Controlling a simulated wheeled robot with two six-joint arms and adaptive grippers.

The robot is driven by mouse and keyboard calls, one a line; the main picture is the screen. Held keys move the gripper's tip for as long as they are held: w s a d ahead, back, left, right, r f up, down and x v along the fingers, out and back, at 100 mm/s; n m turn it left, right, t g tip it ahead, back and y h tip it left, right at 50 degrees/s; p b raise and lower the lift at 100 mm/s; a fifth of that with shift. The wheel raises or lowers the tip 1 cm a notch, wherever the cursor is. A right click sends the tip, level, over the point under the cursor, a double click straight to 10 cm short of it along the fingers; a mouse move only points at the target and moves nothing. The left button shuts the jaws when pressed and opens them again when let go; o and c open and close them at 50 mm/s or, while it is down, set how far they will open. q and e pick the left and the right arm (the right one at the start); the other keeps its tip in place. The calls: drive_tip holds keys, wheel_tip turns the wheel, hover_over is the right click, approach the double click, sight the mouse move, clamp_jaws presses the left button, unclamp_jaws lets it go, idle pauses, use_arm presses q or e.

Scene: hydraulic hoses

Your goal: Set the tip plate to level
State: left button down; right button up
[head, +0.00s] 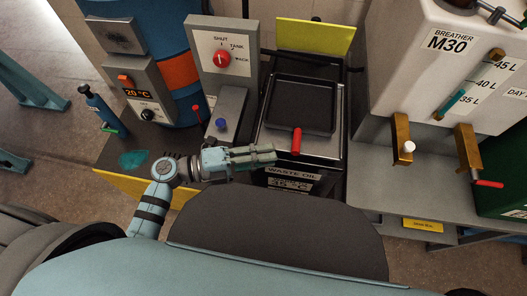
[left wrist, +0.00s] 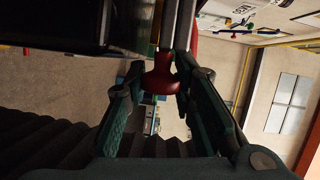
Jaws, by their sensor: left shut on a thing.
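The tip plate looks to be the dark square plate (head: 302,95) in the metal-rimmed tray of the waste oil unit (head: 292,170) in the head view. Its exact tilt is hard to tell. A red handle (head: 297,141) stands at its front edge. My left gripper (head: 274,155) reaches in from the left at the handle's lower end. In the left wrist view the red knob (left wrist: 160,80) sits between the fingertips of my left gripper (left wrist: 162,88), which is shut on it. My right gripper is not in view.
A grey panel with a red selector knob (head: 222,59) and a box with a blue button (head: 221,123) stand left of the tray. A yellow plate (head: 314,38) is behind it. A white tank (head: 420,85) with brass levers (head: 402,138) stands to the right.

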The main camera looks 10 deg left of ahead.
use_arm(q)
drive_tip(key=shift+r, duration=0.1)
drive_tip(key=c, duration=1.3)
unclamp_jaws()
drive_tip(key=shift+s, duration=0.1)
drive_tip(key=shift+a, duration=0.1)
drive_tip(key=v, duration=1.2)
